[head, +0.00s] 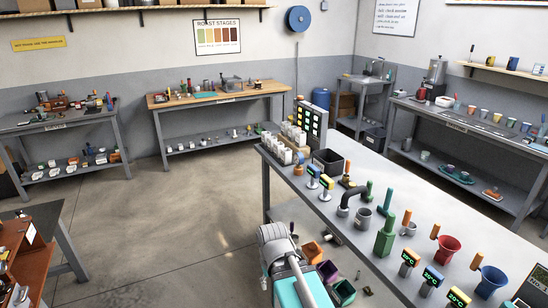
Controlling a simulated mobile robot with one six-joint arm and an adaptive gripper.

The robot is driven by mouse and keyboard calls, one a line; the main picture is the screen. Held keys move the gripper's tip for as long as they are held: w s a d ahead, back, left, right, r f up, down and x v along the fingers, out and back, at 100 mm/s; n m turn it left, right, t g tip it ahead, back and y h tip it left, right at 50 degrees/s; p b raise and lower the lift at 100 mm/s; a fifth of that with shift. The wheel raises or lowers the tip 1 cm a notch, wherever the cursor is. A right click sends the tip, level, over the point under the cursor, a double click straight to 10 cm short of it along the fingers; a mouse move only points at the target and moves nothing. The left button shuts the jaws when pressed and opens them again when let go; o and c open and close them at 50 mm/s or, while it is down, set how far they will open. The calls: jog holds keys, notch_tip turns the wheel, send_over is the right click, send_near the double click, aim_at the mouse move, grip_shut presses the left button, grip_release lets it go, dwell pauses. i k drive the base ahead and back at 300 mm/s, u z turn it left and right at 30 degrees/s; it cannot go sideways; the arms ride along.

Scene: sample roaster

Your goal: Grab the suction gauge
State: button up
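I cannot tell for sure which thing is the suction gauge. My gripper is not in view.
Colored bins (342,292) sit below. The floor (170,220) at left is clear.

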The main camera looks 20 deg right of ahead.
aim_at(298, 158)
jog(key=u, duration=0.2)
jog(key=i, duration=1.45)
jog(key=z, duration=0.65)
jog(key=i, duration=0.45)
jog(key=z, duration=0.35)
jog(key=k, duration=0.9)
jog(key=z, duration=0.15)
jog(key=i, duration=0.35)
